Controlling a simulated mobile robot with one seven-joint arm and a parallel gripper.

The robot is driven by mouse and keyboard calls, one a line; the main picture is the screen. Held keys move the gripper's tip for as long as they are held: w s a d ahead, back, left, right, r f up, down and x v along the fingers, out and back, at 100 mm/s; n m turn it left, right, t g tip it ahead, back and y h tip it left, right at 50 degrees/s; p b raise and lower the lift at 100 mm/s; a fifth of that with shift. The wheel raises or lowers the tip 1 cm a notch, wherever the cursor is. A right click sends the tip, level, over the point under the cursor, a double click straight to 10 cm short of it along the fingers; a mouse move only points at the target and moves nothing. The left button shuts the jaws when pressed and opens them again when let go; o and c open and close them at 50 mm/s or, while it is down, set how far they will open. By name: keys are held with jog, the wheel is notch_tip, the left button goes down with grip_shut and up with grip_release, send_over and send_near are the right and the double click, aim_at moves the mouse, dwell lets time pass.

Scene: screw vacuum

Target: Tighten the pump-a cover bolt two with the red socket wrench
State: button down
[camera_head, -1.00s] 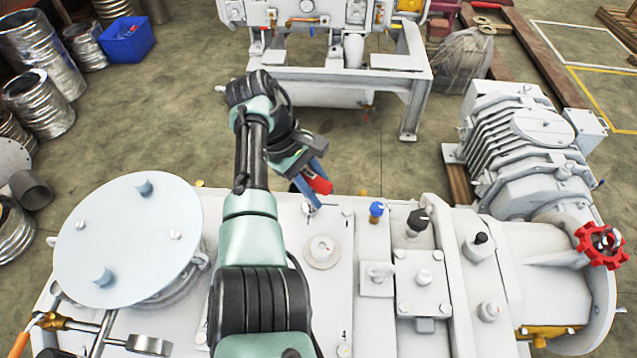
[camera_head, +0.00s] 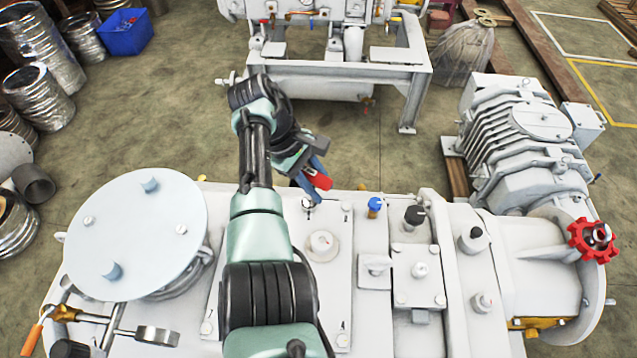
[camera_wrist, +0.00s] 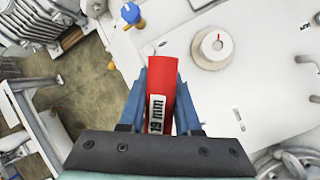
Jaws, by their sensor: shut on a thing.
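The red socket wrench (camera_head: 319,180) is in my gripper (camera_head: 313,177), which is shut on it. In the wrist view its red body (camera_wrist: 172,75), with a white label reading 19 mm, sits between the blue fingers of my gripper (camera_wrist: 163,95). The wrench is at the far edge of the white cover plate (camera_head: 335,282), next to a corner bolt (camera_head: 307,203). Another bolt (camera_head: 347,207) is at the far right corner. The socket end is hidden, so I cannot tell whether it touches a bolt. I cannot tell which bolt is number two.
A round fitting (camera_head: 321,245) rises from the plate. A blue-capped valve (camera_head: 375,207) and a black knob (camera_head: 414,216) stand to the right. A large round lid (camera_head: 137,238) is at left, and a red handwheel (camera_head: 592,240) at far right. Open floor lies beyond the machine.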

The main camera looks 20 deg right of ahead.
jog(key=shift+s+f, duration=0.1)
jog(key=shift+d+r+p, duration=0.1)
jog(key=shift+r+p, duration=0.65)
jog(key=shift+p, duration=0.1)
jog(key=shift+r+p, duration=1.7)
jog(key=shift+r, duration=0.1)
